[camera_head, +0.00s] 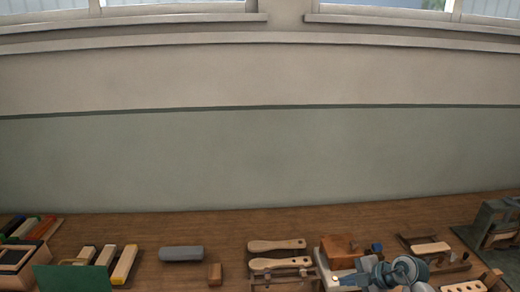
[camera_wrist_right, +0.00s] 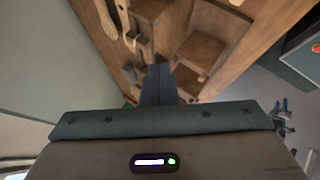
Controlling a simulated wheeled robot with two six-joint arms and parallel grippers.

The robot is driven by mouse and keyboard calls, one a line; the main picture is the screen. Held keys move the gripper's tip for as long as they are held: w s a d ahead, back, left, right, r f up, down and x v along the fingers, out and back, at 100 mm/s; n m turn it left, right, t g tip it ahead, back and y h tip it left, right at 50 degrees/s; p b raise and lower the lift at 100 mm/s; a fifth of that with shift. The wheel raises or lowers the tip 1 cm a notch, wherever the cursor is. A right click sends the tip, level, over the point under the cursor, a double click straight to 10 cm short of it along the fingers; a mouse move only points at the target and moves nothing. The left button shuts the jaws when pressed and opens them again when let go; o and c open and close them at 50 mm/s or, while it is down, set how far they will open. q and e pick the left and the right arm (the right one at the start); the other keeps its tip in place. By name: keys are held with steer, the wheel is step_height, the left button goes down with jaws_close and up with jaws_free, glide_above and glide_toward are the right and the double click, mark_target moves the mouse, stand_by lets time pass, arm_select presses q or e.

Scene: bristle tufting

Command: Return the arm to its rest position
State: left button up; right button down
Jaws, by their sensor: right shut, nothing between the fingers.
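My right arm, blue-grey, reaches up from the bottom edge of the head view, right of centre. Its gripper (camera_head: 352,279) is in front of a brown wooden block (camera_head: 340,248) and over the front part of the bench. In the right wrist view the gripper fingers (camera_wrist_right: 158,82) are together with nothing between them. They point toward the wooden bench and its fixtures; I cannot tell the exact height above it. My left arm and gripper are not in view.
The bench's back strip by the wall is clear.

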steer(key=s+a+r+m+t+y, duration=0.15)
steer(key=a+r+t+y, duration=0.3)
steer(key=r+t, duration=0.5)
steer(key=s+d+r+m+t+h, duration=0.3)
steer(key=d+m+h, duration=0.2)
steer(key=m+h, duration=0.25)
steer(key=s+d+r+m+t+h, duration=0.2)
steer(key=s+d+m+t+h, duration=0.1)
steer(key=d+m+h, duration=0.4)
steer(key=s+d+f+m+g+h, duration=0.2)
steer(key=s+f+m+g+h, duration=0.1)
steer(key=s+f+m+g, duration=0.55)
steer(key=s+a+f+n+g+y, duration=0.2)
steer(key=s+a+f+g, duration=0.25)
steer(key=s, duration=0.45)
steer(key=s+a+f+n+g+y, duration=0.1)
steer(key=s+a+f+g+y, duration=0.3)
steer(key=s, duration=0.6)
steer(key=d+f+g+h+b, duration=0.1)
steer(key=d+f+b, duration=0.1)
steer(key=f, duration=1.6)
steer(key=d+f+g+b, duration=0.1)
steer(key=d+f+b, duration=0.1)
steer(key=f, duration=1.5)
steer(key=s+f+b, duration=0.2)
steer(key=s+f, duration=1.6)
steer(key=f, duration=0.4)
steer(key=shift+s+d+f+g, duration=0.15)
steer(key=shift+s+d+g, duration=0.2)
steer(key=shift+s+g, duration=0.1)
